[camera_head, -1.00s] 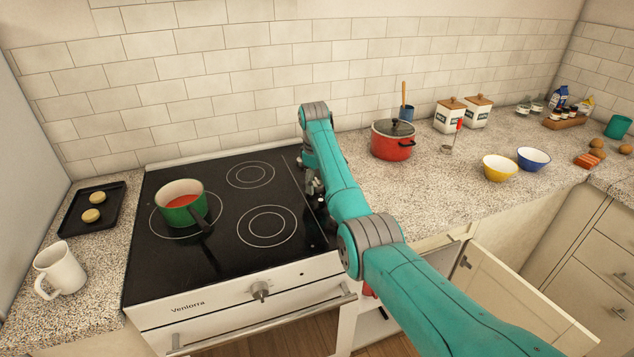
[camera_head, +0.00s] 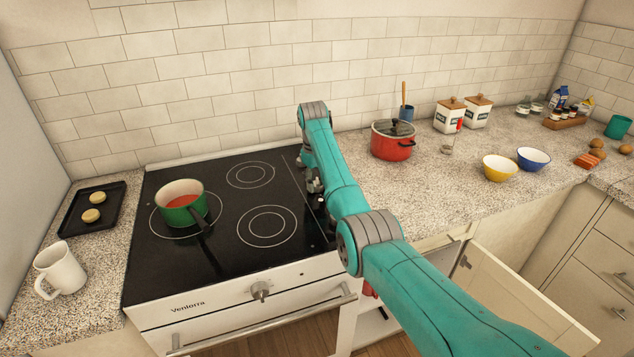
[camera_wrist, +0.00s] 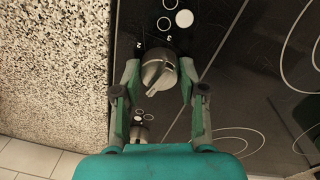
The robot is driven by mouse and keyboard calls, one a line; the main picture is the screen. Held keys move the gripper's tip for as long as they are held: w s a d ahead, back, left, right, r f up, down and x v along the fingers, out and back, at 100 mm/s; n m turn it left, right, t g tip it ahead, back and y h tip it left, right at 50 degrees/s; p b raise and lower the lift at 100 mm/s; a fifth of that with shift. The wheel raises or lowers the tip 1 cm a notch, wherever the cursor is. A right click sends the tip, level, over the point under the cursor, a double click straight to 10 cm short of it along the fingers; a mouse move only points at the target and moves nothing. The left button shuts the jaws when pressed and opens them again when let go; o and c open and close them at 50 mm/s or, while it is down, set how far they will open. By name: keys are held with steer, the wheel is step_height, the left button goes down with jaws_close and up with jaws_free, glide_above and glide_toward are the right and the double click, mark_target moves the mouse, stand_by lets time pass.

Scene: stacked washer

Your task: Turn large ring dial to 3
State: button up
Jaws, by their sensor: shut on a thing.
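In the wrist view a round silver dial (camera_wrist: 158,76) with a raised ridge sits on the black cooktop panel. The ridge slants, with its lower end toward the bottom left. Small digits and ring marks, one filled white, lie above it. My gripper (camera_wrist: 160,72) has one finger on each side of the dial and is shut on it. A second, smaller-looking knob (camera_wrist: 138,132) shows below, between the fingers. In the head view my gripper (camera_head: 314,183) is at the right edge of the cooktop (camera_head: 225,262), and my arm hides the dial.
A green pot (camera_head: 183,205) stands on the left burner. A red pot (camera_head: 392,145) stands on the counter right of my arm. A front knob (camera_head: 261,290) sits on the oven. A cabinet door (camera_head: 515,285) hangs open at the lower right.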

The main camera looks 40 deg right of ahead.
steer(key=m, duration=0.4)
steer(key=shift+m, duration=0.4)
steer(key=m, duration=0.3)
steer(key=shift+m+g, duration=0.3)
steer(key=m, duration=0.4)
steer(key=shift+w+m, duration=0.1)
steer(key=shift+m, duration=0.2)
steer(key=m, duration=0.3)
steer(key=shift+m+y, duration=0.3)
steer(key=m, duration=0.8)
steer(key=shift+y, duration=0.3)
steer(key=m, duration=0.4)
steer(key=shift+d+m, duration=0.1)
steer(key=shift+m, duration=2)
